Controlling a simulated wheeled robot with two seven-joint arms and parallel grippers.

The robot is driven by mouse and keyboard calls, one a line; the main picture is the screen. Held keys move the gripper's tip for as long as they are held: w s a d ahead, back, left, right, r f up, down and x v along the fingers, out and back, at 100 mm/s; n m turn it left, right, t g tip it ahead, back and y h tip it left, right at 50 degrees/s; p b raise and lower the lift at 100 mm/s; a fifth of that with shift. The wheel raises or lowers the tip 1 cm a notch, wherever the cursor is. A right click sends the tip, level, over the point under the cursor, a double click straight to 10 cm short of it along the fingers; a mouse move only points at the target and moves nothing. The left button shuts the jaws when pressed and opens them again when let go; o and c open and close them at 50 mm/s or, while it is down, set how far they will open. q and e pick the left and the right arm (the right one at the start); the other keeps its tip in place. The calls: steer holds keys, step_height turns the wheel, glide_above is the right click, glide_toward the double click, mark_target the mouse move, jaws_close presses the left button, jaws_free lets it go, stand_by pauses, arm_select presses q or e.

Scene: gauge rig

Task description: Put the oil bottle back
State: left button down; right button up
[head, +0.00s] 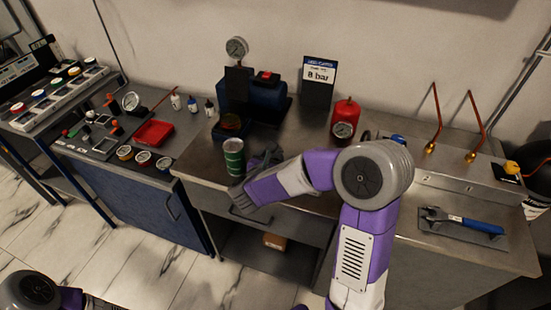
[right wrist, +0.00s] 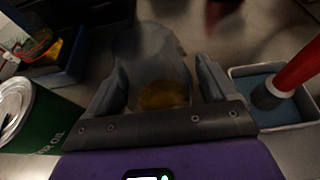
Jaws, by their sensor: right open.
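In the right wrist view a cloudy, see-through bottle (right wrist: 155,55) with amber liquid low in it, which looks like the oil bottle, shows between the fingers of my right gripper (right wrist: 165,82). The fingers are apart, with the bottle between them in the picture; I cannot tell whether they touch it. In the head view my right gripper (head: 264,160) is low over the bench front, just right of a green can (head: 234,158), and I cannot make the bottle out there. The can, lettered OIL, also shows in the right wrist view (right wrist: 38,118). My left gripper is out of frame.
A shallow tray (right wrist: 240,72) with a red-handled tool (right wrist: 292,75) lies right of the gripper. A dark blue bin (right wrist: 72,55) is at left. Behind stand a blue machine (head: 266,94), a sign (head: 319,72) and a red canister (head: 345,115). Several small bottles stand back left.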

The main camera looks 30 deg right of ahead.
steer(key=shift+r, duration=0.1)
steer(key=shift+s+a+r+p, duration=0.1)
steer(key=shift+r+p, duration=0.1)
steer(key=shift+p, duration=0.1)
steer(key=p+v, duration=0.2)
steer(key=v, duration=0.9)
steer(key=shift+s+a, duration=0.2)
steer(key=shift+s, duration=0.05)
steer(key=shift+r, duration=0.1)
